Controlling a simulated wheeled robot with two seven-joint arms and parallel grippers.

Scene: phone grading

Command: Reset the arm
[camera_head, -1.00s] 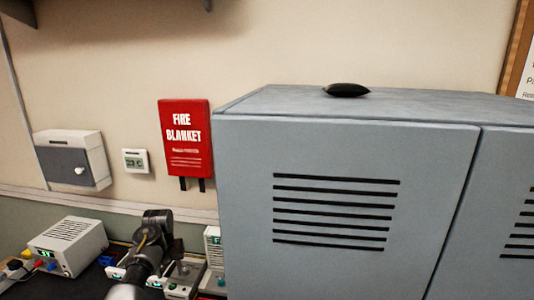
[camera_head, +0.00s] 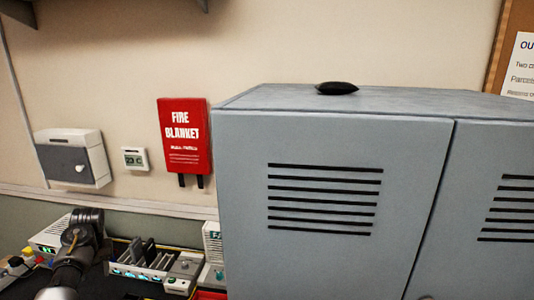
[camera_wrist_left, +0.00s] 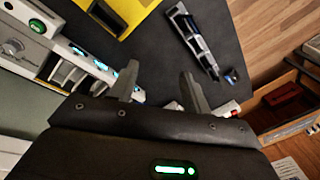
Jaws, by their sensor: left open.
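My left arm (camera_head: 80,240) comes in at the lower left of the head view, in front of a white bench instrument (camera_head: 48,235). In the left wrist view my left gripper (camera_wrist_left: 158,84) has its two grey fingers spread apart, with nothing between them. It is over the dark bench mat (camera_wrist_left: 155,48). The fingertips are not clear in the head view. My right gripper shows in neither view.
A large grey cabinet (camera_head: 315,143) fills the right, with a black object (camera_head: 337,88) on top. A slotted rack (camera_head: 140,260) with lit fronts stands on the bench. A red fire blanket box (camera_head: 184,136) hangs on the wall. The mat's middle looks clear.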

